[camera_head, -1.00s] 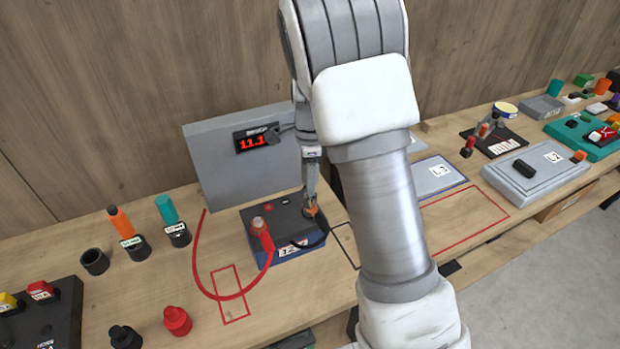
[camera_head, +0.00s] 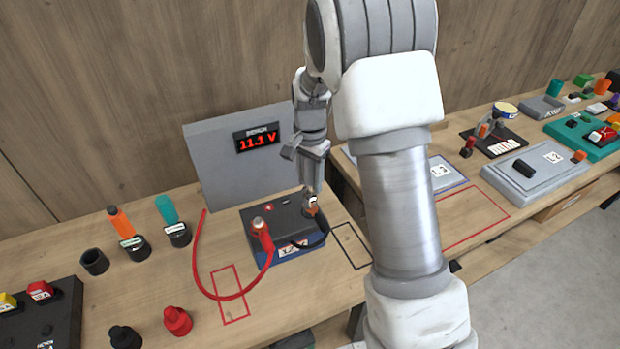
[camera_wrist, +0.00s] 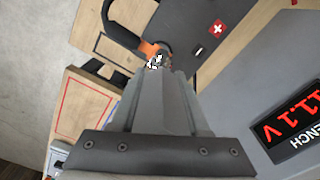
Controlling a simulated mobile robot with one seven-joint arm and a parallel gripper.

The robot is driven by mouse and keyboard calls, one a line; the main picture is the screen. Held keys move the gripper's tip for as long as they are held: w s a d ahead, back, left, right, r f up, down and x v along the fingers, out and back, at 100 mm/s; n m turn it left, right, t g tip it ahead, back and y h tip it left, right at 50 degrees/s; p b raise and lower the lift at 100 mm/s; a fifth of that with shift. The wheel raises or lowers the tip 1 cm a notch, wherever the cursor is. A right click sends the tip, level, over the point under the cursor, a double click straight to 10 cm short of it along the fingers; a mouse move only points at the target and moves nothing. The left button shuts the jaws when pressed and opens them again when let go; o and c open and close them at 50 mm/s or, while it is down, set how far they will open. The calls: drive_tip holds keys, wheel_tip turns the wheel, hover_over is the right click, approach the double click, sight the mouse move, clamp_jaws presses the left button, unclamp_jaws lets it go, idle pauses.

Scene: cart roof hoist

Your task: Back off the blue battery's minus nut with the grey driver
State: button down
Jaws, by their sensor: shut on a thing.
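The blue battery (camera_head: 298,254) stands on the bench with a dark top. Its red cable clamp (camera_head: 262,237) is at the left terminal. A black cable (camera_head: 316,244) runs to an orange lug at the minus terminal, which also shows in the wrist view (camera_wrist: 149,48). My gripper (camera_head: 312,188) is over that terminal, shut on what looks like the grey driver, mostly hidden between the fingers. A small black-and-white marked part (camera_wrist: 155,61) shows at the fingertips, right against the lug. The minus nut itself is hidden.
A grey panel (camera_head: 225,172) with a red 11.1 V display (camera_head: 257,137) stands behind the battery. An orange driver (camera_head: 120,222) and a teal driver (camera_head: 166,210) stand in holders left, beside an empty black cup (camera_head: 94,262). Red (camera_head: 177,321) and black caps lie in front.

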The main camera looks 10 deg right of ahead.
sight(310, 169)
drive_tip(key=shift+n, duration=0.3)
drive_tip(key=shift+r, duration=0.1)
drive_tip(key=shift+r+p, duration=1.05)
drive_tip(key=shift+r, duration=0.4)
